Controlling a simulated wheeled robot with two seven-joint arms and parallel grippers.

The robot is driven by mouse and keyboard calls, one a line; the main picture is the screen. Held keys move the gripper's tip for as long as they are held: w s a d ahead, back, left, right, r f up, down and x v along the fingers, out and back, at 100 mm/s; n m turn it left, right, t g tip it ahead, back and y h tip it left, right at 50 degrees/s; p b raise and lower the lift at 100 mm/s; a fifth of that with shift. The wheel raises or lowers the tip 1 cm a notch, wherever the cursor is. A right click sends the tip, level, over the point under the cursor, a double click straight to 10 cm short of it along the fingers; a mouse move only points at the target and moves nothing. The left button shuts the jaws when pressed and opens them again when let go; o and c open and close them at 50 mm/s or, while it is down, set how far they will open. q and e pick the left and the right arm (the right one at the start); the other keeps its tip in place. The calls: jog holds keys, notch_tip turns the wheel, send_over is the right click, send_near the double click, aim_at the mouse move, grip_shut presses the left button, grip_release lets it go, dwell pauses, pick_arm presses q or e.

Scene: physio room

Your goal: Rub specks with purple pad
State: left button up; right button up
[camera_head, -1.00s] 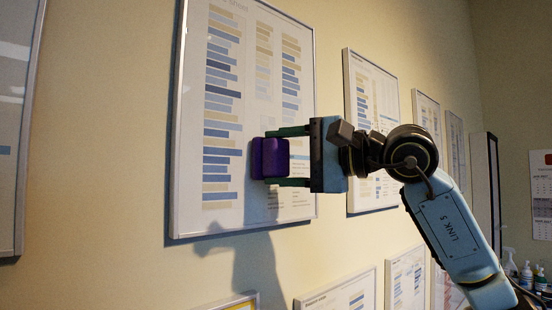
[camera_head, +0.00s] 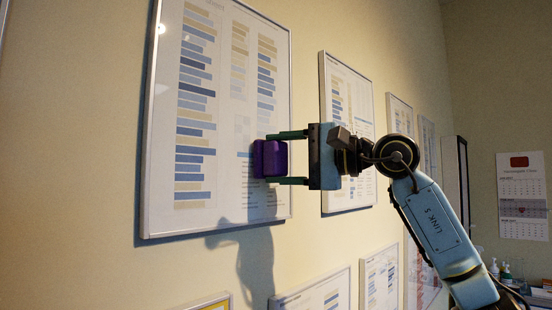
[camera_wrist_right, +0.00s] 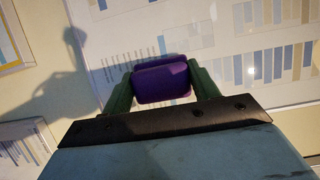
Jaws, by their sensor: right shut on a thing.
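The purple pad (camera_head: 270,158) is held between the green fingers of my right gripper (camera_head: 288,158), which is shut on it. The pad is in front of the lower right part of the large framed chart (camera_head: 225,190). I cannot tell whether it touches the glass. In the right wrist view the pad (camera_wrist_right: 162,80) sits between the fingertips (camera_wrist_right: 162,82), with the chart (camera_wrist_right: 120,30) behind it. No specks can be told apart from the chart's printing. My left gripper is not in view.
More framed charts hang on the wall to the right (camera_head: 345,125) and below (camera_head: 315,290). A calendar (camera_head: 522,195) hangs on the far wall, with bottles (camera_head: 505,270) below it. Bare wall (camera_head: 75,150) lies left of the large chart.

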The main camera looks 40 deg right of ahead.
jog(key=shift+a+p, duration=0.35)
jog(key=shift+a, duration=0.3)
jog(key=shift+s+a+p, duration=0.15)
jog(key=shift+a+p, duration=0.4)
jog(key=shift+a, duration=1.3)
jog(key=shift+s+a+p, duration=0.2)
jog(key=shift+a+p, duration=0.4)
jog(key=shift+a, duration=1.3)
jog(key=shift+s+a+p, duration=0.15)
jog(key=shift+a+p, duration=0.4)
jog(key=shift+a, duration=1.3)
jog(key=shift+f, duration=0.1)
jog(key=shift+s+d+b, duration=0.2)
jog(key=shift+s+b, duration=0.65)
jog(key=shift+s, duration=2.05)
